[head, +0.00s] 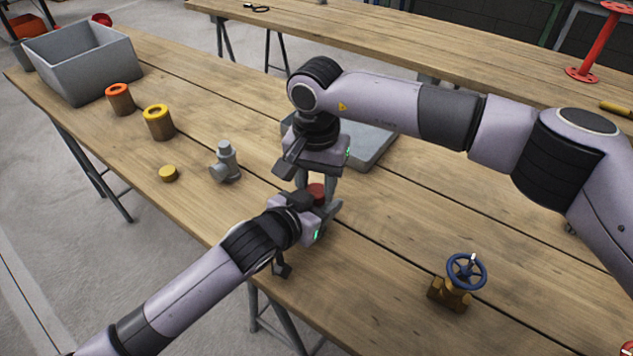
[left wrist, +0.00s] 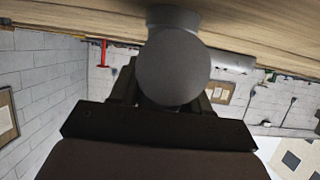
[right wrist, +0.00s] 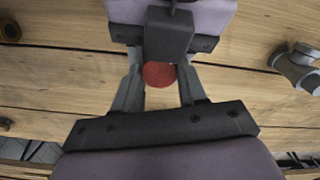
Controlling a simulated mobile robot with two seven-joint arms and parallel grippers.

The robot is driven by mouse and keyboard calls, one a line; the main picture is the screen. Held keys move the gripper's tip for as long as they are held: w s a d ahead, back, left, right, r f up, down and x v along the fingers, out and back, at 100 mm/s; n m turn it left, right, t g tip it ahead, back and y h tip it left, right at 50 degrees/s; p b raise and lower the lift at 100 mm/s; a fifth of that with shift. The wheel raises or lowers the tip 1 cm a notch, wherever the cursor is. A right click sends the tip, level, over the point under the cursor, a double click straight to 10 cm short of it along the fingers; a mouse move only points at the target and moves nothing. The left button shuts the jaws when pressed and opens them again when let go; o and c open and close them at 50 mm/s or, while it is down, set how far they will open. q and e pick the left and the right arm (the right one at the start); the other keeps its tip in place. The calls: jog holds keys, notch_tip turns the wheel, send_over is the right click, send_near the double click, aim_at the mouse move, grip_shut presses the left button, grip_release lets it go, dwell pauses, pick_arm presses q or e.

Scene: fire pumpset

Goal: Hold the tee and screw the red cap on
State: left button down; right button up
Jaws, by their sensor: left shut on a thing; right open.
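My left gripper (head: 324,207) is shut on a grey tee (left wrist: 172,66), whose round end faces the camera in the left wrist view. In the head view this tee is mostly hidden by the grippers. The red cap (head: 316,190) shows just above my left gripper, at the tee's place; it also shows in the right wrist view (right wrist: 159,75). My right gripper (right wrist: 158,86) is open above it, with a finger on either side of the cap. I cannot tell whether the fingers touch the cap or how the cap sits on the tee.
Another grey tee (head: 224,160) stands to the left, near a flat yellow cap (head: 168,173) and yellow (head: 158,122) and orange (head: 119,98) cylinders. A grey bin (head: 112,68) is at the far left. A grey tray (head: 375,150) lies behind my right gripper. A blue-wheeled valve (head: 452,288) stands right.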

jog(key=shift+d+f, duration=0.15)
jog(key=shift+f, duration=0.3)
jog(key=shift+r, duration=2.1)
jog(key=c, duration=0.6)
jog(key=shift+r, duration=0.15)
jog(key=shift+s+r, duration=0.1)
jog(key=shift+r, duration=1.85)
jog(key=o, duration=0.6)
jog(key=shift+c, duration=0.2)
